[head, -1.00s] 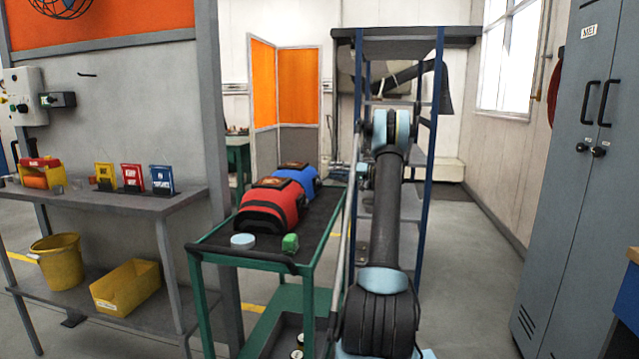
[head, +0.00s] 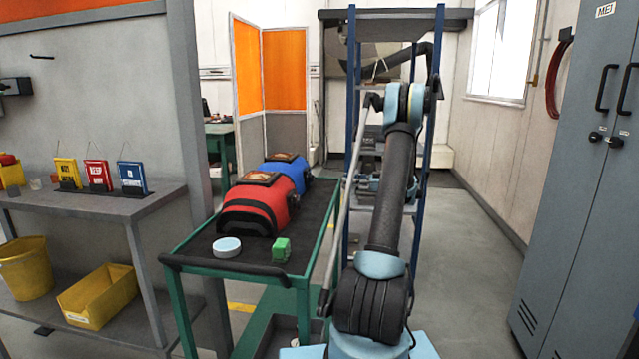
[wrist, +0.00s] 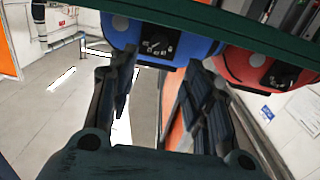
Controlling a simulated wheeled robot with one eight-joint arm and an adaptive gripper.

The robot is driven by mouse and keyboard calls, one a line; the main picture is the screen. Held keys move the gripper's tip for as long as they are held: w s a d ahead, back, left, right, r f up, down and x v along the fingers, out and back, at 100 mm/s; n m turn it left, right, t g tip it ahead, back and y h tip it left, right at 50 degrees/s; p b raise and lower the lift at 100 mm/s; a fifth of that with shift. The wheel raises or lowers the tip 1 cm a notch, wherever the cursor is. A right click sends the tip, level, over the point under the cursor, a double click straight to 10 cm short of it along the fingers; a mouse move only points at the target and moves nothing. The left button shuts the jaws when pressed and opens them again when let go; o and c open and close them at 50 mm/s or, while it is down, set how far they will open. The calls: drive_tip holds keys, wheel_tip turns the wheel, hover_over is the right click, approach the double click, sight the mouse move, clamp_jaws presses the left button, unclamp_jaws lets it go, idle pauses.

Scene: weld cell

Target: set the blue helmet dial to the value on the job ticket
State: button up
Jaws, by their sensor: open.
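The blue helmet (head: 296,173) sits at the far end of the green cart, behind the red helmet (head: 262,205). In the wrist view the blue helmet (wrist: 198,46) shows its dark dial (wrist: 156,43) with pale marks, too small to read. The red helmet (wrist: 236,60) and its dial (wrist: 284,76) are to the right. My gripper (wrist: 162,85) is open and empty, its fingers apart below the blue helmet's dial in the picture, not visibly touching it. In the head view my arm hides most of the gripper. I cannot make out a job ticket for certain.
The green cart (head: 235,267) also carries a white round tin (head: 227,247) and a green block (head: 281,250). Yellow, red and blue signs stand on the grey bench (head: 110,212) at left. A grey locker (head: 580,200) stands at right, with clear floor before it.

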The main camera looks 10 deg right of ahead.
sight(311, 178)
drive_tip(key=x, duration=1.3)
drive_tip(key=shift+a, duration=0.25)
drive_tip(key=c, duration=1.1)
